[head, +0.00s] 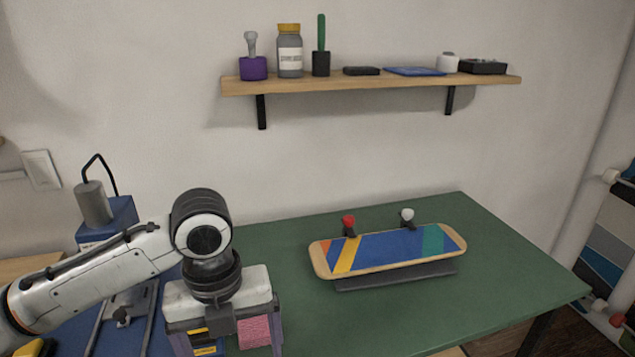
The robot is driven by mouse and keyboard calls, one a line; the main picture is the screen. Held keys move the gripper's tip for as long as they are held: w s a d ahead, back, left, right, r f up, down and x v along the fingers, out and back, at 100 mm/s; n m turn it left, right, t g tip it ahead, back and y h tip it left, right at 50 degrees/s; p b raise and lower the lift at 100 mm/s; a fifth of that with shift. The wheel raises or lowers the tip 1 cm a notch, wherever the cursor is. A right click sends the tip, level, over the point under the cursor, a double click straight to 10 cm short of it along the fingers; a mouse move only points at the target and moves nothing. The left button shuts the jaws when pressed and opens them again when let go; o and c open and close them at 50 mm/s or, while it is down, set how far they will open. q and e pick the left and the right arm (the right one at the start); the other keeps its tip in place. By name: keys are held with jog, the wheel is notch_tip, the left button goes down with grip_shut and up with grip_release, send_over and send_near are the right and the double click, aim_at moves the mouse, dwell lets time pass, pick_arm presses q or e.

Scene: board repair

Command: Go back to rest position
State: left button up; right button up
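My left arm comes in from the left. Its gripper (220,312) points down at the front edge of the green table (400,310), left of the board. Its fingertips are cut off or hidden, so I cannot tell whether it is open or shut. A pink block (254,332) and a yellow and black item (205,349) show right by the gripper; whether it touches them is unclear. The skateboard (385,251) with blue, yellow, green and orange stripes rests on a dark stand on the table, apart from the gripper. My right gripper is out of view.
A red wheel (348,222) and a white wheel (407,215) stand at the board's far edge. A wall shelf (370,84) holds a jar (289,52), cups and small items. A blue machine (107,222) stands behind my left arm. The table's right side is clear.

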pick_arm(q)
jog(key=s+d+f+n+t+h, duration=0.2)
jog(key=s+d+f+n+h, duration=0.35)
jog(key=d+f+n, duration=0.55)
jog(key=s+a+f+n+y, duration=0.2)
jog(key=s+a+n, duration=0.2)
jog(key=a+n, duration=0.3)
jog(key=s+a+f+n+t+y, duration=0.1)
jog(key=s+a+f+n+y, duration=0.1)
jog(key=s+a+n, duration=0.35)
jog(key=s+a+f+n+y, duration=0.2)
jog(key=a+n, duration=0.5)
jog(key=a, duration=0.1)
jog(key=w+d+f+t+h, duration=0.1)
jog(key=w+d+f+t, duration=0.1)
jog(key=f, duration=0.3)
jog(key=w+d+f+t+h, duration=0.1)
jog(key=w+d+f+t, duration=0.1)
jog(key=f, duration=0.4)
jog(key=shift+d+f+t+h, duration=0.25)
jog(key=shift+d+t+h, duration=0.1)
jog(key=shift+d+t, duration=0.15)
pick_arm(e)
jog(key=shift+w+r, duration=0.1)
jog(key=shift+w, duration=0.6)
